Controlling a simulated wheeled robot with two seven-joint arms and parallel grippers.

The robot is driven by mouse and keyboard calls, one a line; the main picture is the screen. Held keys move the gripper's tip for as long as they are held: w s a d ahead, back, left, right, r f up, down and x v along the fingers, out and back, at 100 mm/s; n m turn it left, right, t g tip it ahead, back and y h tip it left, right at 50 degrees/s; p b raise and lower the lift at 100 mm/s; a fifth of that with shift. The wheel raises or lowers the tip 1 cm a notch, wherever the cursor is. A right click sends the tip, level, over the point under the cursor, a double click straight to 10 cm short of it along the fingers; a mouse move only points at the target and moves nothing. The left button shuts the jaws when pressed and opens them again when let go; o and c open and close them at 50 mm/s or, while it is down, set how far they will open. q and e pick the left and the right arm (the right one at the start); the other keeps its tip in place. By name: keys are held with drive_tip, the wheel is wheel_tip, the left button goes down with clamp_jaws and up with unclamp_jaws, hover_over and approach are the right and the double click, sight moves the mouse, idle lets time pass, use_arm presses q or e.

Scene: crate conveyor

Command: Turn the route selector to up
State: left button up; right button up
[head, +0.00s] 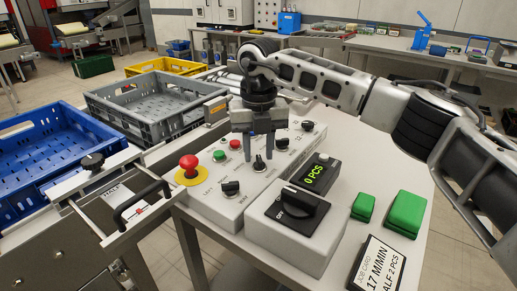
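A light grey control panel (214,208) stands on the table with several black rotary knobs. One black knob (259,163) sits just below my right gripper (259,157), and another black knob (231,188) is nearer the front. More knobs lie towards the back right. The labels are too small to tell which knob is the route selector or where it points. My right gripper points down over the panel, with its two fingers apart and nothing seen between them. I cannot tell whether the fingertips touch the knob. My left gripper is not in view.
A red mushroom button (189,166) is at the panel's left. A box with a large black switch (297,203), a "0 PCS" display (317,175), green blocks (405,213) and a job card (376,265) stand to the right. Blue (93,121) and grey (172,136) crates lie left.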

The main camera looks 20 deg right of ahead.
sight(259, 155)
wheel_tip(259, 155, up, 16)
idle(0.7)
drive_tip(key=shift+f, duration=0.1)
